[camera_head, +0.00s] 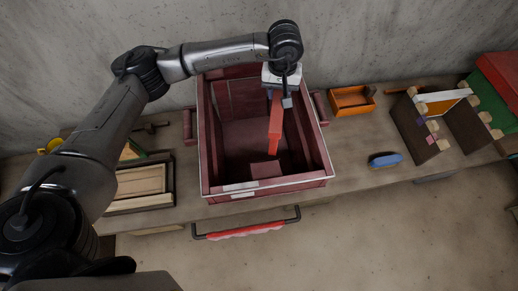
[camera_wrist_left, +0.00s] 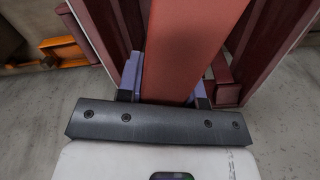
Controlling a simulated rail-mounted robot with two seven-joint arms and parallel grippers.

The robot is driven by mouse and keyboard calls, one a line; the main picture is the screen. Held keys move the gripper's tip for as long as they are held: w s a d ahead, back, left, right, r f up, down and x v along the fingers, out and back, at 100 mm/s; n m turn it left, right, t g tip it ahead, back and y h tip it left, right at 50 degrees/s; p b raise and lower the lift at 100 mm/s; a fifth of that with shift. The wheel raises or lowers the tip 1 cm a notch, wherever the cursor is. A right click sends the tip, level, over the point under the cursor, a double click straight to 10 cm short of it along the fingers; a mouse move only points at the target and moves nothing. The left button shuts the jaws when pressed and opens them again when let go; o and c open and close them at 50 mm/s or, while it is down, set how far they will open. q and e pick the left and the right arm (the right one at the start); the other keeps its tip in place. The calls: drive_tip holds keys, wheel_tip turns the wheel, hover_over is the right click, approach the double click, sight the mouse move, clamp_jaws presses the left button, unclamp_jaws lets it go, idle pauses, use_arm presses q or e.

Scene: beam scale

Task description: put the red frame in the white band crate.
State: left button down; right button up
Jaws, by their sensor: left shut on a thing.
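The white band crate (camera_head: 325,178) is a deep dark red box in the middle of the table, with white strips along its rim. My left gripper (camera_head: 279,94) is above the crate's back right part, shut on the red frame (camera_head: 275,128). The frame shows as a narrow red slab hanging down over the crate's inside; whether it touches the floor of the crate I cannot tell. In the left wrist view the frame (camera_wrist_left: 188,45) runs between the two fingers (camera_wrist_left: 168,85), with dark red crate walls beyond it. My right gripper is not in view.
A small orange box (camera_head: 352,110) stands right of the crate. A blue brush-like thing (camera_head: 385,160) and a wooden shelf unit (camera_head: 465,130) are farther right. A wooden tray (camera_head: 140,185) lies left. A red-gripped bar (camera_head: 245,230) sticks out at the front edge.

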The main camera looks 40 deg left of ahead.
use_arm(q)
drive_tip(key=a+f+n, duration=0.1)
drive_tip(key=a+f, duration=0.3)
drive_tip(key=f, duration=0.9)
drive_tip(key=s+a+f+n, duration=0.1)
drive_tip(key=a+f+n, duration=0.1)
drive_tip(key=f, duration=1.1)
drive_tip(key=shift+s+a+f, duration=0.3)
drive_tip(key=shift+a+f, duration=0.05)
drive_tip(key=shift+a, duration=0.55)
drive_tip(key=shift+f+b, duration=0.1)
drive_tip(key=shift+b, duration=0.2)
drive_tip(key=shift+f, duration=0.1)
drive_tip(key=c, duration=0.8)
unclamp_jaws()
